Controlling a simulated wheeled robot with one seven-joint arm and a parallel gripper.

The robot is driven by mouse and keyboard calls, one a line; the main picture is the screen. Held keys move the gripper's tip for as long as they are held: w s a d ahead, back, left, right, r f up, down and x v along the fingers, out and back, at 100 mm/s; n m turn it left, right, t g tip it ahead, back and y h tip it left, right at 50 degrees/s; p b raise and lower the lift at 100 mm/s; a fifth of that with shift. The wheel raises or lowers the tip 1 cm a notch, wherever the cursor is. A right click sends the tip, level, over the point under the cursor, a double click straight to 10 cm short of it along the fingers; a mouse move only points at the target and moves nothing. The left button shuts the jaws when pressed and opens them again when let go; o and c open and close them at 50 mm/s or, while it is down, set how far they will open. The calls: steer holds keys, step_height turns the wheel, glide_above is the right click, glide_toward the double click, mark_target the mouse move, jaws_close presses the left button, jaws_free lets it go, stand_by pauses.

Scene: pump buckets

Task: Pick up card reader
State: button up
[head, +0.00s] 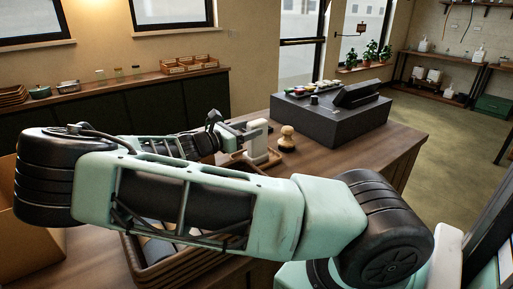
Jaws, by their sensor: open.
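A small pale upright device (257,142), which looks like the card reader, stands on the wooden counter right of the middle of the head view. My gripper (240,132) is just left of it, pointing toward it, with dark parts close to its upper side. The gripper is open. The fingertips are small and partly hidden, so I cannot tell whether they touch the device or stand around it. My arm crosses the foreground and hides part of the counter.
A wooden-handled stamp (286,138) stands just right of the device. A dark cash register (335,118) sits behind it on the counter (385,145). A wicker basket (185,268) is below my arm, and a cardboard box (28,240) is at left.

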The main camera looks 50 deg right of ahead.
mark_target(262, 124)
steer(key=shift+s+d+p, duration=0.2)
steer(key=shift+s+d, duration=0.1)
steer(key=shift+d, duration=0.55)
steer(key=shift+s+d+p, duration=0.25)
steer(key=shift+s+d, duration=0.05)
steer(key=shift+d, duration=0.55)
steer(key=shift+s+d+p, duration=0.2)
steer(key=shift+s+d, duration=0.1)
steer(key=shift+d, duration=0.55)
steer(key=shift+r, duration=0.1)
jaws_close()
